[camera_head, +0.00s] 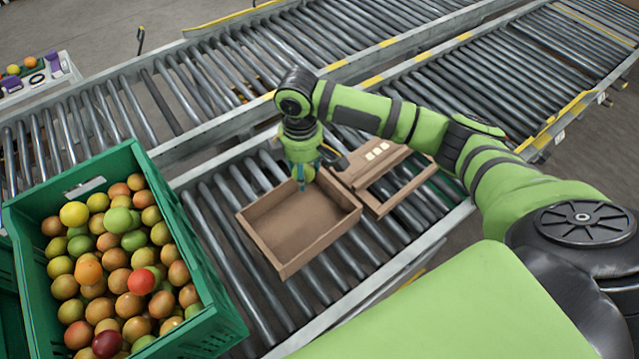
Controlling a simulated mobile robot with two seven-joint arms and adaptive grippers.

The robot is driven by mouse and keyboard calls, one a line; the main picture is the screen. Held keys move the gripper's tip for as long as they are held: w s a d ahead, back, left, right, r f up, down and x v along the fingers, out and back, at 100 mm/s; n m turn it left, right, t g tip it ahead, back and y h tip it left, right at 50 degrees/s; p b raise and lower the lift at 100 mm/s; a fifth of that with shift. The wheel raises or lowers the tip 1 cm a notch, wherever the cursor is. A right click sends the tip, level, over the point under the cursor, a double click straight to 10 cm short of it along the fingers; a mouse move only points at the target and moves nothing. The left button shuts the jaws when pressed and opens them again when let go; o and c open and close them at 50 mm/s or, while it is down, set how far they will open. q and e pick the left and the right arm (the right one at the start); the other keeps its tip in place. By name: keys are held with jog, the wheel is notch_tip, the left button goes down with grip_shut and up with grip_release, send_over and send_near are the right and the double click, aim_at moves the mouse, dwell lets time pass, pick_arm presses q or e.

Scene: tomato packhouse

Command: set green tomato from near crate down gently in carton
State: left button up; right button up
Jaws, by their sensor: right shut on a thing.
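An open brown cardboard carton (322,243) sits on the roller conveyor in the middle of the view. The part of its floor that shows is bare. My right gripper (304,178) points down over the carton's back part, near its back wall. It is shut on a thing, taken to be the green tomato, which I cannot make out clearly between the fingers. The green near crate (212,322) at the lower left is heaped with green, orange and red tomatoes. My left gripper is out of view.
A brown cardboard piece with pale labels (375,165) lies right behind the carton, close to my wrist. Roller conveyors (190,85) run across the back. A pale tray (35,80) with a few fruits stands at the far left. Bare rollers lie between crate and carton.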

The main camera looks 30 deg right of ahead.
jog(key=d+f+n+p, duration=0.1)
jog(key=d+f+n, duration=0.3)
jog(key=f+n, duration=0.4)
jog(key=b, duration=0.5)
send_over(320, 218)
notch_tip(320, 218, down, 7)
notch_tip(320, 218, down, 6)
jog(key=b, duration=0.4)
jog(key=shift+a+r, duration=0.1)
jog(key=shift+r, duration=0.15)
jog(key=shift+f+b, duration=0.35)
jog(key=shift+f, duration=0.3)
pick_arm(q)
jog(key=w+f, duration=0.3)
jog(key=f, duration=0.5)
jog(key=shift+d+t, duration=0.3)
pick_arm(e)
jog(key=shift+f, duration=0.1)
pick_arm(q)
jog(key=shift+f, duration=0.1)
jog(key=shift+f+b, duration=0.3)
pick_arm(e)
jog(key=shift+f, duration=0.6)
jog(key=o, duration=0.9)
jog(key=c, duration=0.3)
